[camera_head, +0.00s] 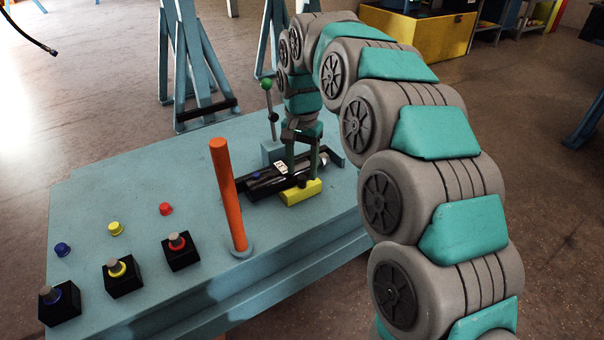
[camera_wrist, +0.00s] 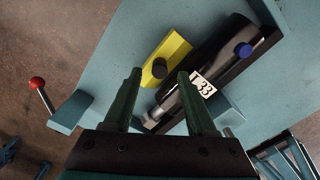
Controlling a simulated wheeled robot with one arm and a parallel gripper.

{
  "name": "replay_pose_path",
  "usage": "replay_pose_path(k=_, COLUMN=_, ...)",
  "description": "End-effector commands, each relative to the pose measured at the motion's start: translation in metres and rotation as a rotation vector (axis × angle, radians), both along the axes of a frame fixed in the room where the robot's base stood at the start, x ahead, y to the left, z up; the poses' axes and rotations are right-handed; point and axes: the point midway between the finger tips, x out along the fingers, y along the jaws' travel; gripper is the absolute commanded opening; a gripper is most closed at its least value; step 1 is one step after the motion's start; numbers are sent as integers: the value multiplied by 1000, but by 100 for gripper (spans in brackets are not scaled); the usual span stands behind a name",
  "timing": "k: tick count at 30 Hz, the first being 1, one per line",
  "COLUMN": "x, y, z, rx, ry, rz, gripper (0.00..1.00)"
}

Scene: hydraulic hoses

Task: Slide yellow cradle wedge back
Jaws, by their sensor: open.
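The yellow cradle wedge (camera_head: 301,194) lies along the near side of a black cylinder (camera_head: 268,183) on the blue bench. My gripper (camera_head: 302,172) points down over the wedge and cylinder. I cannot tell whether a finger touches the knob or wedge.
An orange post (camera_head: 227,190) stands upright left of the cradle. A green-knobbed lever (camera_head: 267,98) stands behind it. Black boxes with coloured ports (camera_head: 122,275) and small caps (camera_head: 115,228) occupy the bench's left side. A red-knobbed lever (camera_wrist: 38,86) shows in the wrist view.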

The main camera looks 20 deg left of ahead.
Motion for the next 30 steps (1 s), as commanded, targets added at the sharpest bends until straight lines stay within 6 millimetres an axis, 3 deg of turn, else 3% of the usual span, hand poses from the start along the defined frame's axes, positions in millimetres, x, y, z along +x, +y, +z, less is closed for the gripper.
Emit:
replay_pose_path(k=4, x=-1, y=-1, z=-19, rx=-3, ry=5, rz=0, gripper=57)
replay_pose_path(k=13, x=0, y=0, z=-24, rx=0, ry=1, rz=-1, gripper=57)
replay_pose_path(k=28, x=0, y=0, z=-24, rx=-1, ry=1, rz=0, gripper=2)
replay_pose_path(k=30, x=0, y=0, z=-24, rx=-1, ry=1, rz=0, gripper=0)
